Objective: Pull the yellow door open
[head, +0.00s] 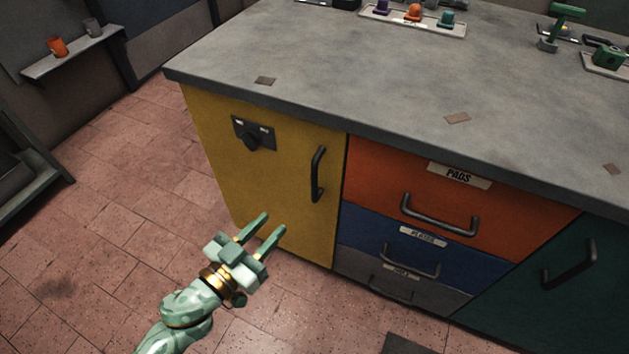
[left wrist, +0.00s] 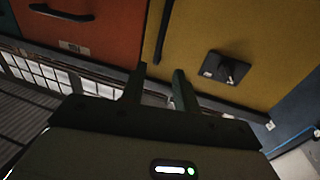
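The yellow door (head: 255,185) is shut at the left end of the grey-topped cabinet. Its black upright bar handle (head: 318,174) is near the door's right edge. A dark knob plate (head: 254,134) sits at its upper left. My left gripper (head: 268,222) is open and empty, in front of the door's lower part, below and left of the handle and apart from it. In the left wrist view the two fingers (left wrist: 158,80) stand apart, with the yellow door (left wrist: 215,40), its handle (left wrist: 163,30) and the knob plate (left wrist: 224,68) beyond. My right gripper is not in view.
Right of the door are an orange drawer (head: 400,180), a blue drawer (head: 375,240), a grey drawer (head: 365,278) and a green door (head: 570,290). The counter top (head: 350,70) overhangs them. Tiled floor (head: 110,210) left of the cabinet is clear.

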